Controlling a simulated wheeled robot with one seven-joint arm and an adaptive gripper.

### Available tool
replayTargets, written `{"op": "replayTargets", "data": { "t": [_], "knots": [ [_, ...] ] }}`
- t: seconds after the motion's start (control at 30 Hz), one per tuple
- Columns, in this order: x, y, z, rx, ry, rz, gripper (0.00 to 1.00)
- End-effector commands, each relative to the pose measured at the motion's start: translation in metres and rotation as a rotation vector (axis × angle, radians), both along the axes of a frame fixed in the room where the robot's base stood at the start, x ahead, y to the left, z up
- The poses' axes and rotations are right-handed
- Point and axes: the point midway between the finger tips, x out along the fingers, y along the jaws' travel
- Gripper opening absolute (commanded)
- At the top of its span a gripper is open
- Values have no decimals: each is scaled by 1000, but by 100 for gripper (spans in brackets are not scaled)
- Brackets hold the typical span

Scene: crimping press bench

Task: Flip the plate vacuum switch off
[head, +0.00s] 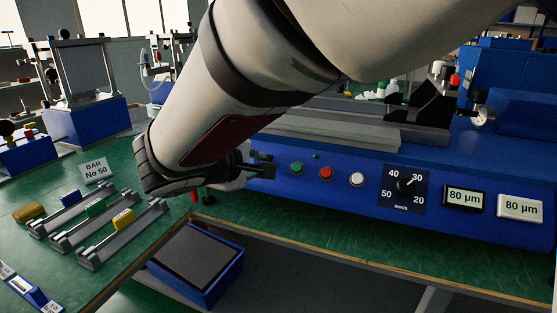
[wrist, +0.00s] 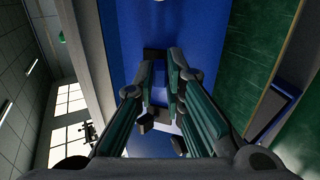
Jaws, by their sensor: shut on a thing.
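The blue control panel (head: 440,222) runs along the front of the press, and its blue face also fills the middle of the wrist view (wrist: 205,25). My gripper (head: 264,166) is at the panel's left end, left of the green button. In the wrist view its fingertips (wrist: 163,72) are close together against the panel, shut on a small part there. A dark block (wrist: 155,54) shows at the fingertips and appears to be the plate vacuum switch. The fingers hide most of it, so its lever position cannot be told.
Right of my gripper are green (head: 297,168), red (head: 326,173) and white (head: 357,180) buttons, a speed knob (head: 405,185) and two 80 µm displays (head: 465,197). Metal bars with coloured blocks (head: 123,219) lie on the green bench at left. A blue box (head: 225,275) sits below.

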Motion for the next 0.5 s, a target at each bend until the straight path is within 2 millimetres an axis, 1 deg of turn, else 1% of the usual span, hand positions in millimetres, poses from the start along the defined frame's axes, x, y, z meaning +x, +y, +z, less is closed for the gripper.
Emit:
{"op": "replayTargets", "data": {
  "t": [0.03,0.5],
  "knots": [
    [0,1,-7,-5,-15,1,0],
    [-3,1,-8,-44,-121,1,0]
  ]
}}
